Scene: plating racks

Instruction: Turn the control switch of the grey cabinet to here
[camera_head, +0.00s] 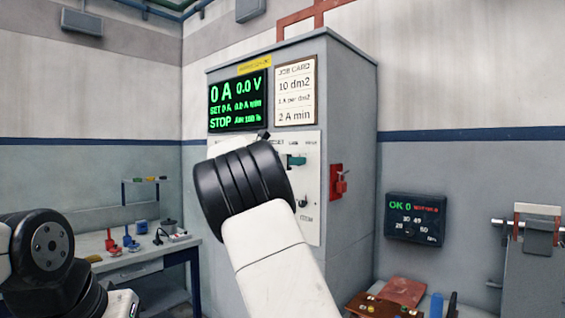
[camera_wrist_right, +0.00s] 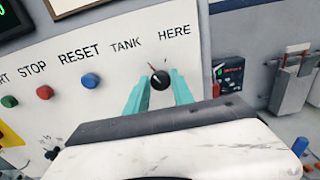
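The grey cabinet (camera_head: 352,125) stands in the middle of the head view, with a sloping white control panel (camera_wrist_right: 105,95) on its front. The control switch (camera_wrist_right: 160,80) is a round black knob below the labels TANK and HERE. Its reddish pointer is tilted up and left, between the two labels. My right gripper (camera_wrist_right: 160,77) has its teal fingers on either side of the knob; I cannot tell whether they touch it. One teal fingertip (camera_head: 296,161) shows past my right arm in the head view. My left gripper is not in view; only my left arm shows lower left.
Blue, red and green buttons (camera_wrist_right: 45,92) lie left of the knob. A red switch (camera_head: 338,182) sticks out from the cabinet's right side. A workbench (camera_head: 125,262) with small items stands left. A dark display box (camera_head: 414,219) hangs on the right wall.

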